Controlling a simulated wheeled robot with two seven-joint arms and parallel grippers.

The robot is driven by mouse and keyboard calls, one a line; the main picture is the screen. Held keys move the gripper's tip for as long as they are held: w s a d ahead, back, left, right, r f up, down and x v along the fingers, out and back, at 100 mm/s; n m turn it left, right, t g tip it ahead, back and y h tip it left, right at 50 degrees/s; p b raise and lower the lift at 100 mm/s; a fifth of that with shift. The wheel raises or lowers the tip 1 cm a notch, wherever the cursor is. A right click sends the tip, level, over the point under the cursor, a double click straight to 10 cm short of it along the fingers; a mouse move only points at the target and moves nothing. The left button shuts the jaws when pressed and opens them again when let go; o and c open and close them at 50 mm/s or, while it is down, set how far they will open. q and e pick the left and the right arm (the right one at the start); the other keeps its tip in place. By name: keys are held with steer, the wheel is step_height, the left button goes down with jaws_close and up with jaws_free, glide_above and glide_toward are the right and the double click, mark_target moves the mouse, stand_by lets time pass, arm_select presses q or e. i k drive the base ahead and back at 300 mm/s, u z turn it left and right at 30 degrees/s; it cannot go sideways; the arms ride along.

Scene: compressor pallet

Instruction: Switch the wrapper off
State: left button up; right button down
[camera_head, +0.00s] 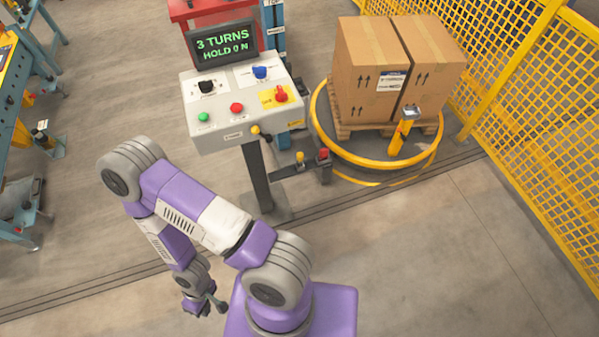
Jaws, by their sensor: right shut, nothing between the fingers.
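The wrapper's control console (233,133) stands on a dark post left of the turntable. Its display (223,41) reads "3 TURNS HOLD ON" in green. On its sloped face are a black knob (206,86), a blue knob (260,72), a red rotary switch (281,94) on a yellow plate, a red button (236,107) and a green button (203,117). The small labels are unreadable. My right gripper (216,303) is shut and empty, low in front of the console and well apart from it. My left gripper is not in view.
Cardboard boxes (370,70) stand on a pallet inside the turntable's yellow ring (350,155). A yellow mesh fence (540,130) closes the right side. Teal benches (15,95) stand at left. Red and yellow knobs (323,153) sit on a low bracket beside the post.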

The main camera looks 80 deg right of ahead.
mark_target(281, 96)
steer(key=k, duration=0.4)
steer(key=z, duration=2.15)
steer(key=i, duration=0.2)
steer(key=u, duration=0.1)
steer(key=k, duration=0.2)
steer(key=z, duration=1.8)
steer(key=i, duration=1.1)
steer(key=u, duration=1.55)
